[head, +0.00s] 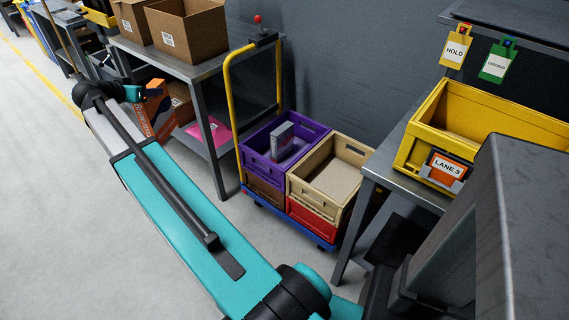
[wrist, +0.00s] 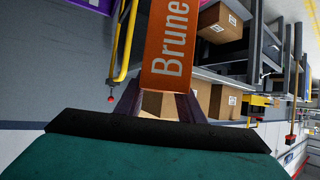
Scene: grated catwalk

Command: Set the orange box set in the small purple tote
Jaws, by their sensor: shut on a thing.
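The orange box set (head: 157,117) is at the end of my arm in the head view, in front of the grey metal bench. In the wrist view the orange box set (wrist: 168,45) shows an orange face with white letters reading "Brune". My gripper (wrist: 158,98) is shut on it, with a finger on each side. In the head view my gripper (head: 146,94) is small and partly hidden. The purple tote (head: 258,162) stands on a cart to the right of the box set, apart from it. A grey box (head: 284,139) stands inside the tote.
A tan tote (head: 322,205) sits right beside the purple one, above a red crate (head: 310,222). The cart has a yellow handle (head: 229,95). A bench (head: 205,68) with cardboard boxes stands left of it. A yellow bin (head: 480,112) is at right.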

